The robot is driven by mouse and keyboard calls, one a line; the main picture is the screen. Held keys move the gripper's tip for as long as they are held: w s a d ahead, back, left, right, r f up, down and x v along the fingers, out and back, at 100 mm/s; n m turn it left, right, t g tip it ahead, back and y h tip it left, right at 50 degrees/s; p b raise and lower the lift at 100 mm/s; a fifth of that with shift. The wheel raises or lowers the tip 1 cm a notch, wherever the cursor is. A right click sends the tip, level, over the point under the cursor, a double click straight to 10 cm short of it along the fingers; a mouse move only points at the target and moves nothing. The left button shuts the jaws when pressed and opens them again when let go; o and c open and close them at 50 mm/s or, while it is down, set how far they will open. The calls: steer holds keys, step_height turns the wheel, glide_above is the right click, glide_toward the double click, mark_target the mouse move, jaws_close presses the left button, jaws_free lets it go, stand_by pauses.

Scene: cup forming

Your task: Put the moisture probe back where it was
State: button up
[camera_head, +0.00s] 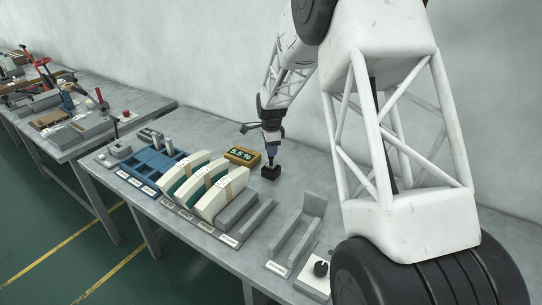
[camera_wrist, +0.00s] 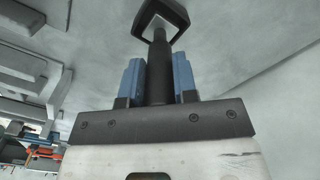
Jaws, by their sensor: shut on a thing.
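My gripper (camera_head: 271,150) is over the table behind the row of fixtures. In the wrist view its blue fingers (camera_wrist: 157,75) are shut on the black stem of the moisture probe (camera_wrist: 159,72). A black square end (camera_wrist: 163,10) with a pale middle lies beyond the stem. In the head view a small black block (camera_head: 271,173) sits directly under the fingers, at or close to the tabletop. I cannot tell whether it is part of the probe or a separate holder. A yellow meter (camera_head: 242,155) reading 5.5 % stands just left of the gripper.
Cream curved pieces (camera_head: 222,193) stand in labelled slots, with a blue divided tray (camera_head: 148,166) left of them. Grey channel fixtures (camera_head: 298,235) and a white box with a black knob (camera_head: 320,268) are at front right. Bare tabletop (camera_head: 290,185) lies right of the black block.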

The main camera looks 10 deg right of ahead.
steer(key=shift+f, duration=1.55)
steer(key=shift+f, duration=0.1)
steer(key=o, duration=0.9)
step_height(320, 180, up, 12)
steer(key=shift+r, duration=0.1)
steer(key=shift+s+r, duration=0.1)
